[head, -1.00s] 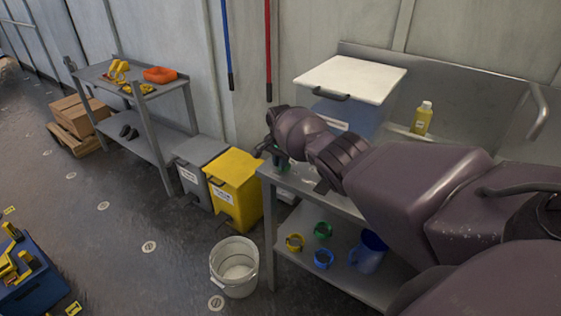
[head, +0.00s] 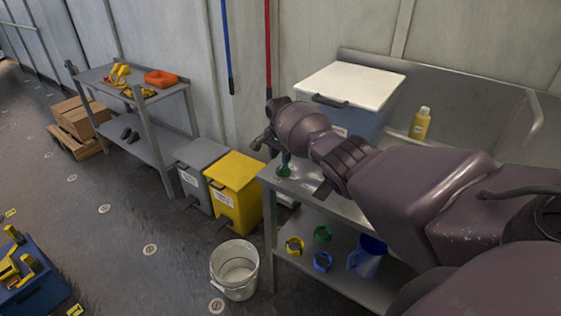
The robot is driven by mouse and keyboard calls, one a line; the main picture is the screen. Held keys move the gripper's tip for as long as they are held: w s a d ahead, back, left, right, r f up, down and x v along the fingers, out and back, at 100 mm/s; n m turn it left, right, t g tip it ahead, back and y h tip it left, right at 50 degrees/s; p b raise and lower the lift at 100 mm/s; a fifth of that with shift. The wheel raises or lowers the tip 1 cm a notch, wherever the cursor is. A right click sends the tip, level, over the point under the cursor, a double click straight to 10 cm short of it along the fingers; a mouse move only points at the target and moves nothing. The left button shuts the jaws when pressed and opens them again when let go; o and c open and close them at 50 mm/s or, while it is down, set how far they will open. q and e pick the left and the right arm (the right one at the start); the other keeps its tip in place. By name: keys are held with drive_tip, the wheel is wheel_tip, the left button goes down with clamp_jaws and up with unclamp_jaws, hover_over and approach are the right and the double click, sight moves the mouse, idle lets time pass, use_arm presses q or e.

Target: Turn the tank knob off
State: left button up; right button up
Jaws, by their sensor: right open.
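A blue tank (head: 374,122) with a white lid (head: 350,82) and a dark handle stands on the metal bench by the wall. A white label shows on its front, partly behind my right arm. I cannot make out a knob on the tank; its lower front is hidden by the arm. My right gripper (head: 268,127) is open and empty, left of the tank and above the bench's left end. A small green object (head: 284,165) stands on the bench just below the gripper, apart from it as far as I can tell. My left gripper is out of view.
The bench's lower shelf holds colored rings (head: 322,262) and a blue jug (head: 367,256). A yellow bottle (head: 421,123) stands right of the tank. A yellow bin (head: 234,190), a grey bin (head: 198,170) and a white bucket (head: 235,268) stand left of the bench.

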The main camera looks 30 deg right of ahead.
sight(280, 168)
wheel_tip(280, 168, up, 6)
idle(0.4)
idle(0.4)
